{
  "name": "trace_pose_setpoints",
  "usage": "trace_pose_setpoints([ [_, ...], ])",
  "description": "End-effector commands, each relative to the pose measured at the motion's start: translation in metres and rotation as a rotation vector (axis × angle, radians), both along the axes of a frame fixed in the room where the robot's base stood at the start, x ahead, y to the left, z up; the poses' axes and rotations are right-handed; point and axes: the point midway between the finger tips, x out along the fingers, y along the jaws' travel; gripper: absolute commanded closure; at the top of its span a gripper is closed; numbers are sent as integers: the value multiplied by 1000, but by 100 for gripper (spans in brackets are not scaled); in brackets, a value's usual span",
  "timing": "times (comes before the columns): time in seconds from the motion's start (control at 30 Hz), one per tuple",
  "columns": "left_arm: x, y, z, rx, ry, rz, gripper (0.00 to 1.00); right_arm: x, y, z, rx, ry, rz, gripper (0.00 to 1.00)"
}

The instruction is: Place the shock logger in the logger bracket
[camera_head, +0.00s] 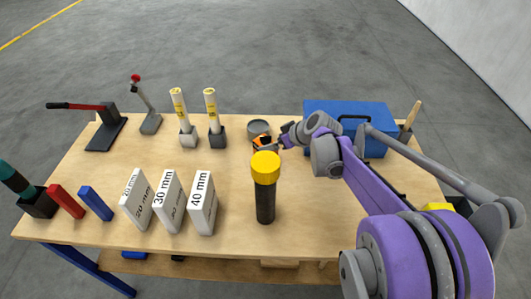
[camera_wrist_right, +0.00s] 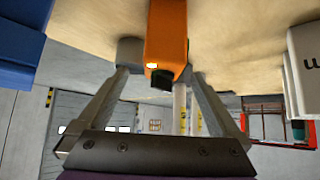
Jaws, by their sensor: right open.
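The orange thing (camera_head: 262,141), which I take to be the shock logger, is on the far middle of the table, partly covered by my right gripper (camera_head: 270,143). In the right wrist view the orange body (camera_wrist_right: 167,35) with a dark end lies between the two fingers of my right gripper (camera_wrist_right: 162,68). The fingers are apart, one on each side of it, and I cannot tell whether they touch it. I cannot make out the logger bracket for certain. My left gripper is not in view.
A yellow-capped black cylinder (camera_head: 265,190) stands in front of the gripper. A round grey container (camera_head: 259,127) is just behind the orange thing, and a blue toolbox (camera_head: 345,112) to its right. White blocks (camera_head: 203,205) stand front left; two pale tubes (camera_head: 211,105) stand behind them.

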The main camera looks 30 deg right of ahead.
Motion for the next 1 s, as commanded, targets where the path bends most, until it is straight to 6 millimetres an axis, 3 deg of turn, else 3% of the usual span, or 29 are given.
trace_pose_setpoints([
  [0.4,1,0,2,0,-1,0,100,35,13,-34,1,0,1,0],
  [0.67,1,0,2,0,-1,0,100,37,13,-36,1,0,-1,0],
  [1.0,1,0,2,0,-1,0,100,37,13,-36,1,0,-1,58],
])
